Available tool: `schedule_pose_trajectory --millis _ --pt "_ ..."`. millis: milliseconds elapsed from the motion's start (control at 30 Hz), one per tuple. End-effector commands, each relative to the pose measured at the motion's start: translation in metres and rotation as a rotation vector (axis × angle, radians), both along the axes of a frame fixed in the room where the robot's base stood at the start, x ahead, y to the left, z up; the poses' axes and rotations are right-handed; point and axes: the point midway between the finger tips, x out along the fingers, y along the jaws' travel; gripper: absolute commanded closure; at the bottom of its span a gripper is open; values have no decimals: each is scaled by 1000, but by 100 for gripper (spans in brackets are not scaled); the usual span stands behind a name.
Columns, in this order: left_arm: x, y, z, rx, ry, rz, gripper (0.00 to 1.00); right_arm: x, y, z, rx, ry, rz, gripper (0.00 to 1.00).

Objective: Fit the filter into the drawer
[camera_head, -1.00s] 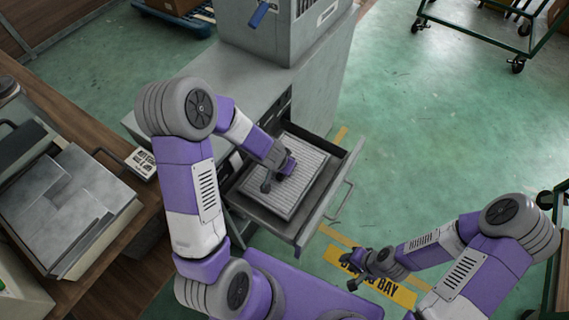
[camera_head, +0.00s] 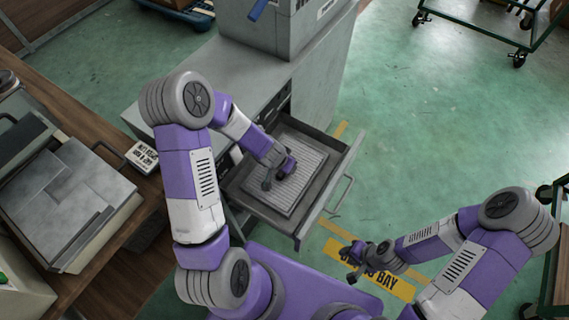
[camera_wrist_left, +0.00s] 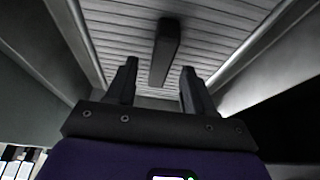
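The filter (camera_head: 304,156), a pale pleated panel in a grey frame, lies inside the pulled-out drawer (camera_head: 339,163) of the grey cabinet. In the head view it sits within the drawer's walls; I cannot tell whether it is fully seated. My left gripper (camera_head: 279,174) is over the filter. In the left wrist view its two fingers (camera_wrist_left: 159,82) are apart, with a dark bar-shaped handle (camera_wrist_left: 166,45) on the pleats just beyond and between them, not visibly clamped. The pleats (camera_wrist_left: 222,35) fill the upper part of that view. My right gripper (camera_head: 350,264) is open and empty above the floor.
A grey housing (camera_head: 285,30) stands on the cabinet top behind the drawer. Green floor at right is clear up to a wheeled cart (camera_head: 480,35).

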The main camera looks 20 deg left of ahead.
Motion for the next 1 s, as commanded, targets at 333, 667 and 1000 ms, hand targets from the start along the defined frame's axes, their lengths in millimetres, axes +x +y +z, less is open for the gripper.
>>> schedule_pose_trajectory --millis 333,667,1000 --pt "-4 1 11 1 0 1 48 0 0 4 0 0 0 62" --pt "-24 4 61 1 -1 0 48 0 0 24 0 0 0 62" --pt "-29 4 70 0 1 0 48 0 0 26 0 0 0 62"
